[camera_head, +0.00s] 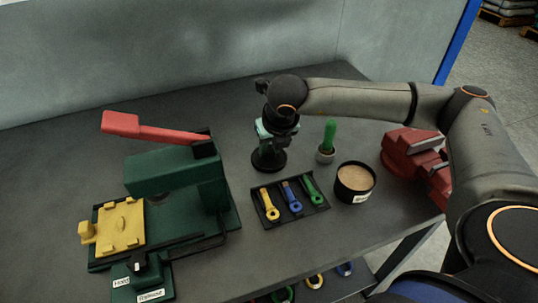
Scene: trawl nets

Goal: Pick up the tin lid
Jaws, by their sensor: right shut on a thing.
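My right gripper (268,146) points down at the back middle of the table, with its arm coming in from the right. It is shut on the tin lid (268,161), a dark round piece under the fingers. I cannot tell whether the lid touches the table. The round black tin (354,193) stands open to the right, with tan contents and a pale label on its side. My left gripper is not in view.
A green press (177,171) with a red lever (155,130) and a yellow plate (121,227) stands at left. A black tray (290,212) holds yellow, blue and green tools. A potted green cactus (329,138) and a red vise (414,155) stand at right. The wall (170,55) bounds the back.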

